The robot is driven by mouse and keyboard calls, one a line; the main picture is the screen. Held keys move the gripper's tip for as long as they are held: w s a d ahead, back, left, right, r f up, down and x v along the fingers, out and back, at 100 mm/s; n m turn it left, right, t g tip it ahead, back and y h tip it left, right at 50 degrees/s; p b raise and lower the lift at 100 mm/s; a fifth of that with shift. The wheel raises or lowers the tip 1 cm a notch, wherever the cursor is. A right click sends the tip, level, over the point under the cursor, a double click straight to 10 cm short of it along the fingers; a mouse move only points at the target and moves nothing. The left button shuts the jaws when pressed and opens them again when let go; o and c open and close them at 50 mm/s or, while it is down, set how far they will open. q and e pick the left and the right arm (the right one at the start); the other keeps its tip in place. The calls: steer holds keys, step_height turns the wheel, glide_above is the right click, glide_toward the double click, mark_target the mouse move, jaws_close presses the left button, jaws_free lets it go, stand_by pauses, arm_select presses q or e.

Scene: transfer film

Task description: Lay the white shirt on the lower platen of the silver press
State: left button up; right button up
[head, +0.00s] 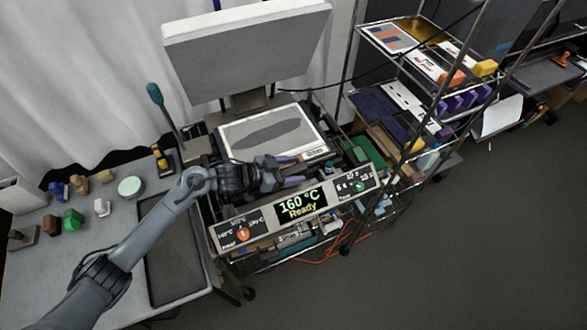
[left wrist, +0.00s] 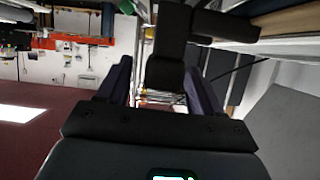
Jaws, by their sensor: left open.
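The silver press stands open, its thick pale upper platen (head: 245,50) raised at the back. A flat white piece with a long grey oval (head: 265,130) lies on the lower platen (head: 315,156); it may be the white shirt, but I cannot tell for sure. My left gripper (head: 291,170) is over the near edge of the lower platen, behind the control panel (head: 300,205). Its dark purple fingers are apart, and I see no cloth between them. They also show apart in the left wrist view (left wrist: 158,75). My right gripper is out of view.
A green-knobbed lever (head: 155,94) rises left of the press. The left table (head: 115,265) holds several small blocks and a dark tray (head: 175,250). A wire-frame rack (head: 440,85) with coloured goods stands close on the right. Open floor lies at the lower right.

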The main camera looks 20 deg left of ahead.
arm_select(q)
steer(key=v, duration=1)
steer(key=shift+n+g, duration=0.4)
steer(key=s+f, duration=0.1)
steer(key=s+d+f, duration=0.1)
steer(key=f, duration=0.1)
steer(key=s+d+f, duration=0.1)
steer(key=s+f, duration=0.1)
steer(key=shift+d+f, duration=0.2)
steer(key=s+d+f+n+t+y, duration=0.1)
steer(key=s+d+f+n, duration=0.25)
steer(key=s+d, duration=0.55)
steer(key=s+a+r+n+g+y, duration=0.1)
steer(key=s+a+n+g+y, duration=0.35)
steer(key=s+a+y, duration=0.55)
step_height(320, 180, up, 21)
steer(key=s+d+m+g+h+p, duration=0.1)
steer(key=s+p, duration=0.1)
steer(key=p, duration=1.9)
steer(key=shift+s+d+f+m+g+h, duration=0.2)
steer(key=shift+s+d+m+g+h, duration=0.1)
steer(key=shift+s+g+h, duration=0.1)
